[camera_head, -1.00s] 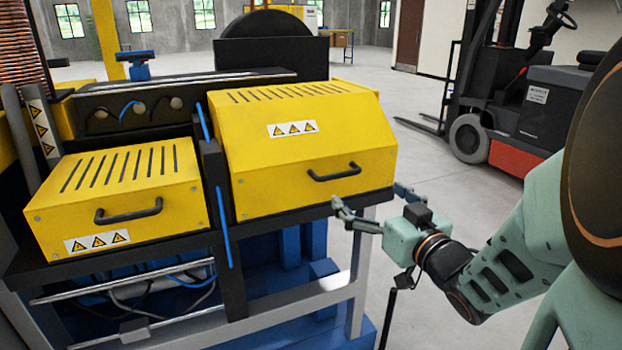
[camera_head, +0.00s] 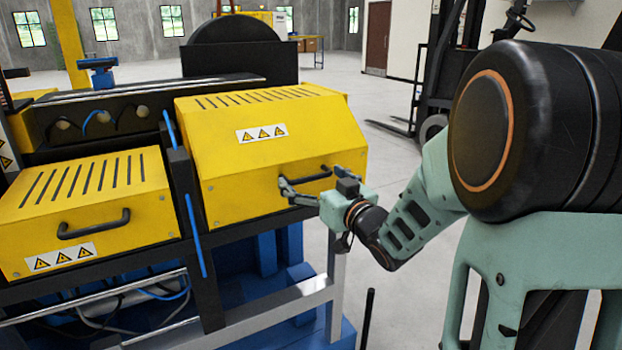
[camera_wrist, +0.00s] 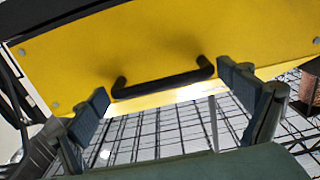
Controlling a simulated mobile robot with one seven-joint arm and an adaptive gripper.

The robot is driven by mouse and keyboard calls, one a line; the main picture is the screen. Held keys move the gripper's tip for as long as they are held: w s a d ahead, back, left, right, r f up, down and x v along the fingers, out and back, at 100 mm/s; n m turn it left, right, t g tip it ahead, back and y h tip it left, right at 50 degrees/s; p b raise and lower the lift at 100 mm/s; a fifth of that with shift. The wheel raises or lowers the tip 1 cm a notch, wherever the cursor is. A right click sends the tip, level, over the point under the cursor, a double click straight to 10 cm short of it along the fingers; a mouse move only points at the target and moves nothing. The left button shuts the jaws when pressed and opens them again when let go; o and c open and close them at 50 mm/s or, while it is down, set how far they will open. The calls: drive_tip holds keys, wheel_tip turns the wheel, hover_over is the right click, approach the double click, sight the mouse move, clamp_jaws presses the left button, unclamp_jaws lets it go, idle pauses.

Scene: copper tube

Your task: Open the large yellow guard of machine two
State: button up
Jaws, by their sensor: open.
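My gripper (camera_head: 302,190) is at the front of this guard, close to the handle. In the wrist view the black handle (camera_wrist: 163,80) lies ahead of and between the two spread fingers of my gripper (camera_wrist: 172,112), a little above their tips. The fingers are open and hold nothing. Whether a finger touches the guard front (camera_wrist: 165,45) cannot be told.
A smaller yellow guard (camera_head: 85,205) with its own black handle (camera_head: 93,224) sits to the left, past a dark post with a blue strip (camera_head: 195,235). A grey frame leg (camera_head: 336,285) stands below. A forklift (camera_head: 440,80) is at the back right, with clear floor before it.

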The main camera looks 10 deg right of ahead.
drive_tip(key=shift+r, duration=0.1)
drive_tip(key=c, duration=1.4)
